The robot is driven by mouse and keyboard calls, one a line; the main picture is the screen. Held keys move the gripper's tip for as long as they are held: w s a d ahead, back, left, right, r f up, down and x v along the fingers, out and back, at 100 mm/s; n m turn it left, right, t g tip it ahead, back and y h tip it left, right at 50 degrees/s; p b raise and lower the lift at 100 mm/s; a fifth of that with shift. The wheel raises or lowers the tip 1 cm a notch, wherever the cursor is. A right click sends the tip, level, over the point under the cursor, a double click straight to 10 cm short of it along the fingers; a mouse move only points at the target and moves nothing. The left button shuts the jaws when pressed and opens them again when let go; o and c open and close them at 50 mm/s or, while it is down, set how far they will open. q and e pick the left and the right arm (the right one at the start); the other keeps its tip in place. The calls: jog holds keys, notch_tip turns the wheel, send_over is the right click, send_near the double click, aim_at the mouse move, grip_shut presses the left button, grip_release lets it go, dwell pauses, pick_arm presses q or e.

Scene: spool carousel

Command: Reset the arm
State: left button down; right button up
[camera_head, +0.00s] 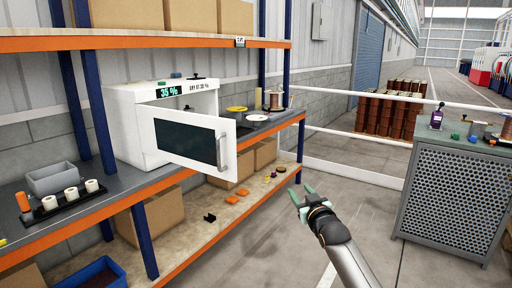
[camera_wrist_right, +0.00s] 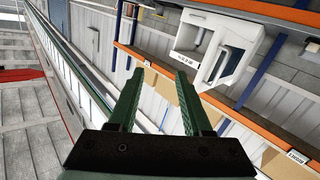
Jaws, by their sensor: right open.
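My right gripper (camera_head: 302,194) is open and empty, raised in the free space in front of the shelf rack. Its green fingers show apart in the right wrist view (camera_wrist_right: 158,98), with nothing between them. My right arm comes in from the bottom right of the head view. My left gripper is in neither view. A white dry box (camera_head: 142,126) stands on the rack's middle shelf with its windowed door (camera_head: 190,142) swung open. The box also shows in the right wrist view (camera_wrist_right: 216,47), apart from the fingers.
The rack's orange front edge (camera_head: 180,177) runs left of my right gripper. A grey perforated cabinet (camera_head: 450,190) stands at the right with a purple bottle (camera_head: 437,117) on top. A white rail (camera_head: 345,172) crosses behind. Floor around the gripper is clear.

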jog(key=s+d+r+h, duration=0.15)
jog(key=d+h, duration=0.25)
jog(key=d, duration=1.4)
jog(key=s+d+h, duration=0.3)
jog(key=d+h, duration=0.1)
jog(key=d, duration=1.5)
jog(key=s+a+f+n+g+y, duration=0.1)
jog(key=s+a+f, duration=0.35)
jog(key=f, duration=0.35)
jog(key=s+a+f+g+y, duration=0.1)
jog(key=s+a+f+g, duration=0.15)
jog(key=s+f, duration=0.5)
jog(key=s+a+f+n+y, duration=0.1)
jog(key=s+a+f, duration=0.3)
jog(key=f, duration=0.6)
jog(key=s+a+f+g+y, duration=0.15)
jog(key=s+a+f, duration=0.25)
jog(key=s, duration=0.5)
jog(key=s+a+f+n+g+y, duration=0.1)
jog(key=s+a+f+g, duration=0.15)
jog(key=s, duration=0.75)
jog(key=s+a+f+g+y, duration=0.1)
jog(key=s+a+f, duration=0.3)
jog(key=s, duration=0.5)
jog(key=a+m, duration=0.5)
jog(key=a, duration=0.6)
jog(key=shift+a+t, duration=0.35)
jog(key=shift+t, duration=0.1)
